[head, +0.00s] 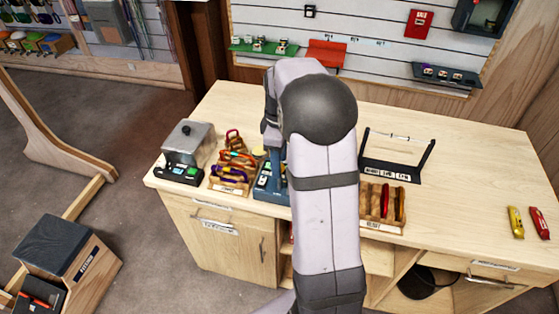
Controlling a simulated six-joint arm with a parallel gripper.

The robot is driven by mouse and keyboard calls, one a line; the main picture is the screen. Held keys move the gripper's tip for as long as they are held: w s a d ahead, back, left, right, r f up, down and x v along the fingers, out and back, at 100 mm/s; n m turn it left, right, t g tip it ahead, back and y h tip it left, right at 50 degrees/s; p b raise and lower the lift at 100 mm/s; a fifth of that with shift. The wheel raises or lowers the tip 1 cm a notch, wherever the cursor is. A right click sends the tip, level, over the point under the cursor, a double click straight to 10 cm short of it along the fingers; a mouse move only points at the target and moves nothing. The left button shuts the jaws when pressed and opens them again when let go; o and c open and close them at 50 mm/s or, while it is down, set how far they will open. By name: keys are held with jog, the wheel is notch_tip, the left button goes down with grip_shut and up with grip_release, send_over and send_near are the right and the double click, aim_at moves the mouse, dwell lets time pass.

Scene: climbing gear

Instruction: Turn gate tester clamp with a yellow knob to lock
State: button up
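The gate tester (272,194) is a blue device on the wooden bench, left of the middle. My arm covers its right part. A small pale yellow piece (258,151) shows at its upper left and looks like the yellow knob. Its turn position is too small to tell. My arm reaches over the bench from the front, and its far end is beside and above the tester. My gripper's fingers are hidden behind the arm, so I cannot see whether they touch the knob.
Left of the tester stand a wooden rack of coloured carabiners (230,178) and a grey-lidded box (188,143). Right of my arm are a black stand (392,168) and a wooden tray (368,212). Yellow and red tools (516,222) lie far right. The bench's right middle is clear.

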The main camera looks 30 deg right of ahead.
jog(key=shift+r, duration=0.1)
jog(key=shift+r+b, duration=1.15)
jog(key=shift+r, duration=2.4)
jog(key=shift+s, duration=0.1)
jog(key=s+a+f+m, duration=0.55)
jog(key=s+a, duration=0.25)
jog(key=s, duration=0.2)
jog(key=s+a+f+m, duration=0.4)
jog(key=s+a+f, duration=0.3)
jog(key=s+a, duration=0.15)
notch_tip(320, 180, down, 32)
jog(key=b, duration=3.2)
jog(key=shift+s+d, duration=0.25)
jog(key=shift+d, duration=0.05)
jog(key=shift+r, duration=0.1)
